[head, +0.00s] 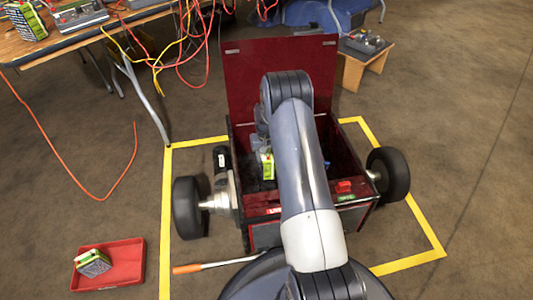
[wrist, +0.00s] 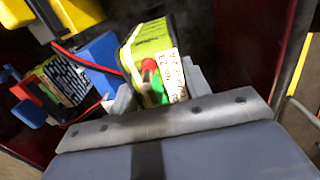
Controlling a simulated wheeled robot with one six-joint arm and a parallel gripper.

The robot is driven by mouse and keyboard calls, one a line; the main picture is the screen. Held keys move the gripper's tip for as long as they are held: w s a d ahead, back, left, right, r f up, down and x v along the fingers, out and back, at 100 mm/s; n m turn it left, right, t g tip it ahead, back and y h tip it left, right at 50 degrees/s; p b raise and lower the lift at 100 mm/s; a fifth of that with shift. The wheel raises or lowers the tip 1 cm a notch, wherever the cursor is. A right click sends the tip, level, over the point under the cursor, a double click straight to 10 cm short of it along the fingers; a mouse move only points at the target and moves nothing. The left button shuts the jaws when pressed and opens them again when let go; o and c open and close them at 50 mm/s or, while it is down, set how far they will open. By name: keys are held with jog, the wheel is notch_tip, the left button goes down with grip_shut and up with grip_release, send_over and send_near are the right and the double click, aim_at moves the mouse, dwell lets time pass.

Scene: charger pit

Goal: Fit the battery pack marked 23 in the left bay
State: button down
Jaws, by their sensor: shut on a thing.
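My gripper (wrist: 158,88) is shut on a yellow-green battery pack (wrist: 148,45) with a red and a green terminal and a white label. The label's marking is too blurred to read. In the head view this pack (head: 267,166) shows beside my arm, inside the left part of the open dark red cart box (head: 228,150). Whether it rests on the box floor I cannot tell. A second pack (wrist: 65,80) with a dark-and-white label sits left of it in the wrist view, between red and blue clips. My arm hides much of the box and the gripper in the head view.
The raised lid (head: 235,75) stands behind. A red tray (head: 130,275) with another pack (head: 92,263) lies on the floor at left. A table (head: 85,38) with hanging cables is at upper left. A small stool (head: 365,60) stands behind right. An orange-handled bar (head: 188,269) lies in front.

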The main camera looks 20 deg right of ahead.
jog(key=shift+w+f+b, duration=0.1)
jog(key=shift+f+b, duration=1.3)
jog(key=shift+f, duration=0.95)
jog(key=shift+f+b, duration=1.15)
jog(key=shift+f, duration=0.3)
jog(key=c, duration=1.1)
grip_release()
jog(key=o, duration=0.5)
jog(key=shift+c, duration=0.2)
jog(key=shift+f, duration=0.15)
notch_tip(320, 180, up, 11)
jog(key=p, duration=0.4)
jog(key=shift+w, duration=0.1)
